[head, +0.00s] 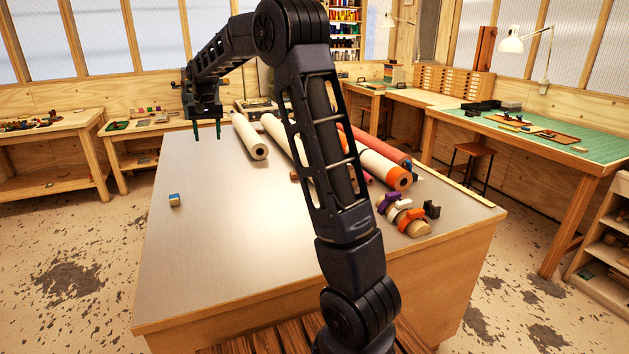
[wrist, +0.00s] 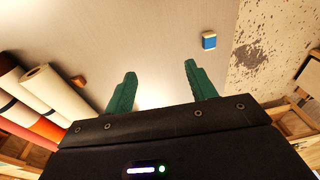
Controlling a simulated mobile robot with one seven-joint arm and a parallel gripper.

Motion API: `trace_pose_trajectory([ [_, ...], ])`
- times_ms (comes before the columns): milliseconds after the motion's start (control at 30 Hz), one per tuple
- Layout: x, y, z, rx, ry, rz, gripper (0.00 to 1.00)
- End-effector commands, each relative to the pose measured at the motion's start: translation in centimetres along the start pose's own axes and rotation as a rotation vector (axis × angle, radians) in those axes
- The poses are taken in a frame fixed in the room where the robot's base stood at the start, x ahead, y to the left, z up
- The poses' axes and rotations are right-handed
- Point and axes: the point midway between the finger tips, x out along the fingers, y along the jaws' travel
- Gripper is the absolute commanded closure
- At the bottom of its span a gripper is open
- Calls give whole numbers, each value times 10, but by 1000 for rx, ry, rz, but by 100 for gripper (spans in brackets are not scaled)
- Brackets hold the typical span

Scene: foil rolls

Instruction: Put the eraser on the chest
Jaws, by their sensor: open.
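A small block, blue with a pale part, which looks like the eraser (head: 174,200), lies on the left part of the large grey-topped table (head: 225,255). In the wrist view the eraser (wrist: 209,41) is up and to the right of the fingers, apart from them. My gripper (head: 207,130) hangs above the table's far left end, fingers pointing down. Its two green fingers are spread with nothing between them in the wrist view (wrist: 160,72). A wooden chest of small drawers (head: 453,81) stands on the back bench. I cannot tell whether that is the task's chest.
Several rolls (head: 250,137) lie across the table's far middle and right, partly hidden by my arm. Small coloured clamp-like items and a wooden piece (head: 405,213) sit at the right. The table's left and front are mostly clear. A green-topped bench (head: 545,125) stands beyond.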

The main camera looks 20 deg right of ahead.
Motion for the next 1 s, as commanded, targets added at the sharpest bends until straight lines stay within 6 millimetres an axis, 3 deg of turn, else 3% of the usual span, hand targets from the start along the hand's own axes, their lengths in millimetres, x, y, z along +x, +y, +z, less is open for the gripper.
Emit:
trace_pose_trajectory([
  [200,-44,51,56,2,43,-10,44],
  [500,-82,110,141,-1,102,-14,44],
  [733,-94,147,213,-5,147,-9,44],
  [1000,-91,182,299,-10,201,5,44],
])
